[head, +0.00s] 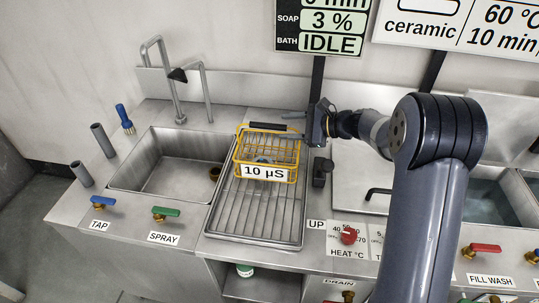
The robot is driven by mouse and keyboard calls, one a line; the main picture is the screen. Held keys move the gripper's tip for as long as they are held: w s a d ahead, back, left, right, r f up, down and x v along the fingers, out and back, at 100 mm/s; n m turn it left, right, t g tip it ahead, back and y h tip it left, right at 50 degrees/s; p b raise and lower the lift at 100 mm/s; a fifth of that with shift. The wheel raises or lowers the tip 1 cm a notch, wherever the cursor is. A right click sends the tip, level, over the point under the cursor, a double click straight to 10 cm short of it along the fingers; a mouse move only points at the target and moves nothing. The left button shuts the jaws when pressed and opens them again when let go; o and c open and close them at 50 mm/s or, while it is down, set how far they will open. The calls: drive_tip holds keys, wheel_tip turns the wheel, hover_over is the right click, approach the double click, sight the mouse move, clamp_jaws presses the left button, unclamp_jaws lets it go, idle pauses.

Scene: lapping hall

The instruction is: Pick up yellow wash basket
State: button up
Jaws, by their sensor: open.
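The yellow wash basket (243,157) is a wire basket standing on the draining rack, with a dark grip on its raised handle and a white label reading "10 µS" on its front. Something small lies inside it, too small to tell. My gripper (292,125) comes in from the right at the height of the handle. Its jaws are open and point left, close to the right end of the dark handle grip. I cannot tell whether they touch or surround it.
The draining rack (250,220) lies between a sink (160,175) with a bent tap (178,95) on the left and a covered bath on the right. A red heat knob (348,236) and several valve levers line the front. The rack's front half is clear.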

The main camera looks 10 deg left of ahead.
sight(275, 126)
drive_tip(key=p+x, duration=0.1)
drive_tip(key=x, duration=0.3)
drive_tip(key=shift+w+a, duration=0.15)
drive_tip(key=shift+a, duration=0.15)
drive_tip(key=shift+c, duration=0.5)
clamp_jaws()
drive_tip(key=shift+r, duration=0.1)
